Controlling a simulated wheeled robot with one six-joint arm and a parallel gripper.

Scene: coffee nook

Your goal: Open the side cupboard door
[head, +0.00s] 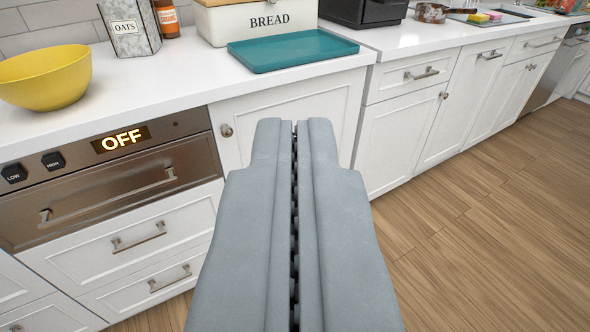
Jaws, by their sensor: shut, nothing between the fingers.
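A white cupboard door (253,108) with a round metal knob (226,130) at its upper left stands below the counter, right of the steel drawer unit. It looks closed. My gripper (295,126) is in front of it, fingers shut together and empty, pointing toward the door and right of the knob. The gripper hides the door's middle and lower part. I cannot tell whether the fingertips touch the door. Another closed white cupboard door (398,145) with a knob at its upper right is further right. No label marks either as the side cupboard.
The steel unit (110,185) showing "OFF" has a projecting handle at left. The white drawers below it also have handles. A yellow bowl (45,78), teal tray (290,50) and bread box (258,20) stand on the counter. The wooden floor (500,220) at right is clear.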

